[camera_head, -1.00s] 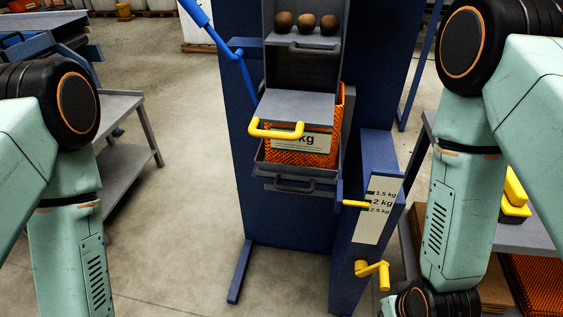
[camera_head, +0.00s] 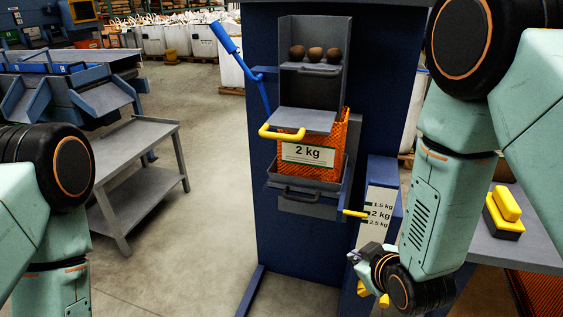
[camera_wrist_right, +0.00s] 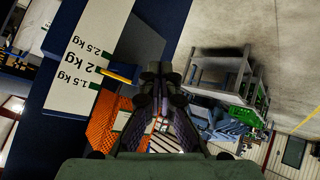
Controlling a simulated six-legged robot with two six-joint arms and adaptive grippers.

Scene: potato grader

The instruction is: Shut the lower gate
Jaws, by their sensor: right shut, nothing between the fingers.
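The lower gate (camera_head: 305,119) is a grey plate with a yellow handle (camera_head: 282,133). It juts out from the blue grader (camera_head: 262,215), above an orange mesh bag (camera_head: 345,130) labelled 2 kg. Three potatoes (camera_head: 315,53) rest on the shelf above it. My right gripper (camera_head: 354,257) is at the lower right, below the weight scale (camera_head: 377,213) and well apart from the gate. In the right wrist view the right gripper (camera_wrist_right: 160,70) is shut and empty; the bag (camera_wrist_right: 103,125) shows behind it. My left gripper is out of view; only its arm shows.
A blue lever (camera_head: 224,38) rises left of the chute. A yellow pointer (camera_head: 355,214) marks 2 kg. A yellow crank (camera_head: 384,301) is partly hidden by my right wrist. A grey table (camera_head: 515,245) with a yellow-black object (camera_head: 505,211) stands right.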

